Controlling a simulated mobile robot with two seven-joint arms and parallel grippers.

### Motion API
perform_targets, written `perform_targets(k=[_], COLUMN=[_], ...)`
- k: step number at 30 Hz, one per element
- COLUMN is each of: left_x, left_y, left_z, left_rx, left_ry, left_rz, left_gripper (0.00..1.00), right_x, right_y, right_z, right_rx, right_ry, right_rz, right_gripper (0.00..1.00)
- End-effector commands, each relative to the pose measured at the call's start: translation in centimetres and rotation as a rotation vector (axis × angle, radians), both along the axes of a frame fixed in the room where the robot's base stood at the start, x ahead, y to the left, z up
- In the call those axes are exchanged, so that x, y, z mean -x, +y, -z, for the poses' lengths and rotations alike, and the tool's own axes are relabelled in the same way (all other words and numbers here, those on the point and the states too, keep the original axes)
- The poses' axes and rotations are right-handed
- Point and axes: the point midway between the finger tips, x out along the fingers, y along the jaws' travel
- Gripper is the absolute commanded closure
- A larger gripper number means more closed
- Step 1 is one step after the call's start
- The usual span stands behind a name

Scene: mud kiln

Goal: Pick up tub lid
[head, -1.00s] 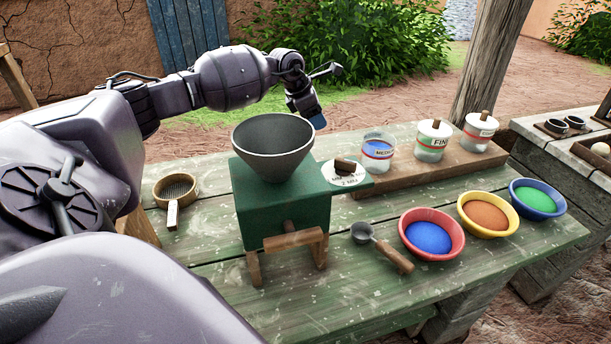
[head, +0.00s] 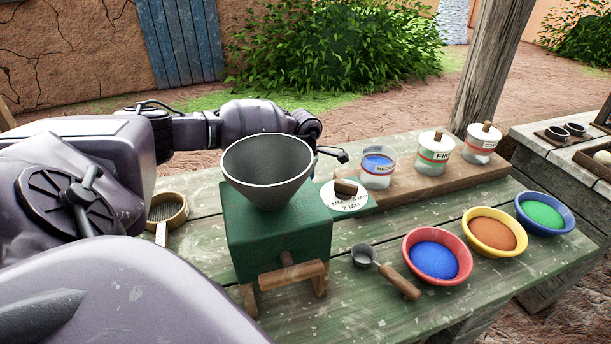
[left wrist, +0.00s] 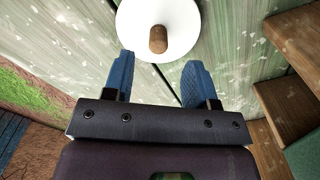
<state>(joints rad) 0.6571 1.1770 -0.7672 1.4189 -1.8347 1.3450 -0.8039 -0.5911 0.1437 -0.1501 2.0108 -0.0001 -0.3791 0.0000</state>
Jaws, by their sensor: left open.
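The tub lid (head: 345,204) is a white disc with a brown wooden knob and dark lettering, lying flat at the right side of the green mill. It also shows at the top of the left wrist view (left wrist: 184,45), its knob upright. My left gripper (left wrist: 158,75) is open and empty, its two blue fingers on either side of the knob's line but short of it. An open clear tub (head: 378,172) with blue contents stands just beyond the lid. My right gripper is not in view.
The green mill (head: 275,238) with its grey hopper (head: 262,192) stands close left of the lid. Two lidded tubs (head: 433,152) stand on a wooden plank (head: 410,184). A scoop (head: 398,282) and several bowls of coloured powder are in front. A sieve (head: 168,211) lies left.

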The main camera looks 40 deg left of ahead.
Motion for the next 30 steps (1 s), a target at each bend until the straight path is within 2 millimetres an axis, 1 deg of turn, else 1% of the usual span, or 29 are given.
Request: perform_targets(k=[5,12,15,18,23,30], left_x=[-0.1,-0.3,-0.2,-0.3,-0.3,-0.3], left_y=[0.0,-0.1,-0.1,-0.1,-0.1,-0.1], left_z=[0.9,4.1,5.1,5.4,5.4,5.3], left_rx=[0.0,0.001,0.0,0.0,0.0,-0.001], left_ry=[-0.001,0.0,0.0,-0.002,-0.003,-0.003], left_rz=[0.0,-0.001,-0.002,0.0,0.0,0.0], left_gripper=[0.48,0.48,0.48,0.48,0.48,0.85], right_x=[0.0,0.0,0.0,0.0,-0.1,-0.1], right_y=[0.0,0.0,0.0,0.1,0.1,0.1], right_z=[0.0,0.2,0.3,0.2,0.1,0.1], right_rx=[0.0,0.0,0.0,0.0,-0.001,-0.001], right_ry=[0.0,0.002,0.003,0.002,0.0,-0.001], right_rz=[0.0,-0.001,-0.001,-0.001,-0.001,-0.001], right_gripper=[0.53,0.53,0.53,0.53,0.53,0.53])
